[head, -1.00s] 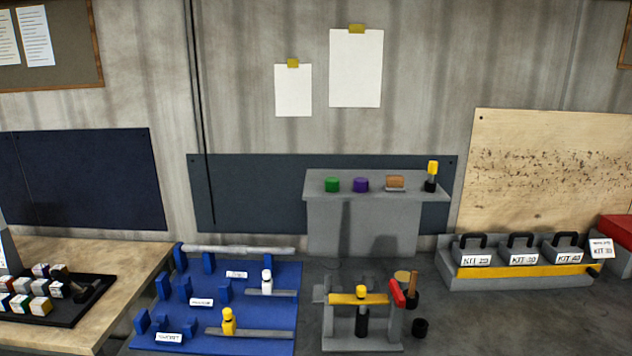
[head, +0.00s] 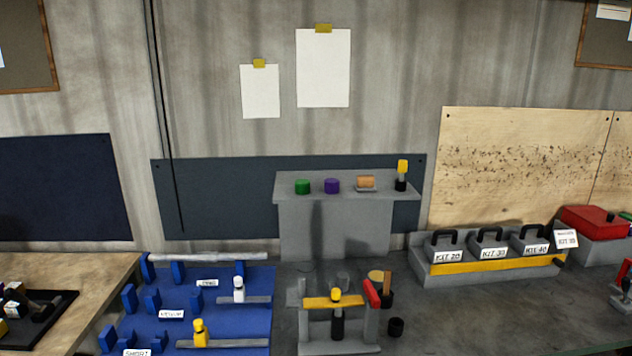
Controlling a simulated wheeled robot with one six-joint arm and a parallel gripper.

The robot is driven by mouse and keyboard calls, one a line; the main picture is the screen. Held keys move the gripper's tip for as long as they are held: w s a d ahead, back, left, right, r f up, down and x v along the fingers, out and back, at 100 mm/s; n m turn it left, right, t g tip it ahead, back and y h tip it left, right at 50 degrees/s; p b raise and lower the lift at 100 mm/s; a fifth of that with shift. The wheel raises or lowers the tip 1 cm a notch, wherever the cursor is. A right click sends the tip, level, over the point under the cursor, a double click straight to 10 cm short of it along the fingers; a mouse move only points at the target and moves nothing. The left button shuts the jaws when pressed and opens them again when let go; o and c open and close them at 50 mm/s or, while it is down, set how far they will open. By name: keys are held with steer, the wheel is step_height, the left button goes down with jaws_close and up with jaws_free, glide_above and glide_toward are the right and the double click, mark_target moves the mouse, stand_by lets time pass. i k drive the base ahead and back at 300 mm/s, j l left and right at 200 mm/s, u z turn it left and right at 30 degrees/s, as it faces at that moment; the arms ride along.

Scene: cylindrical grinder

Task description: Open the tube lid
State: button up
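I cannot tell for certain which thing is the tube or its lid. A long pale grey cylinder (head: 209,257) lies across blue supports at the back of the blue board (head: 240,311). A grey stand (head: 366,325) with a yellow crossbar (head: 350,300) holds an upright dark cylinder (head: 338,324) with a yellow knob on top (head: 336,293). A red part (head: 371,293) sits at the crossbar's right end. My gripper is not in view.
A grey shelf (head: 340,228) bears a green piece (head: 302,187), a purple piece (head: 332,186) and a yellow-black tool (head: 402,175). Kit boxes stand in a grey rack (head: 500,272), with a red box (head: 594,221) beyond. Grey bench is bare between stand and rack.

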mark_target(334, 300)
steer(key=i+j, duration=0.1)
steer(key=i, duration=0.5)
steer(key=i+j+u, duration=0.15)
steer(key=i, duration=0.5)
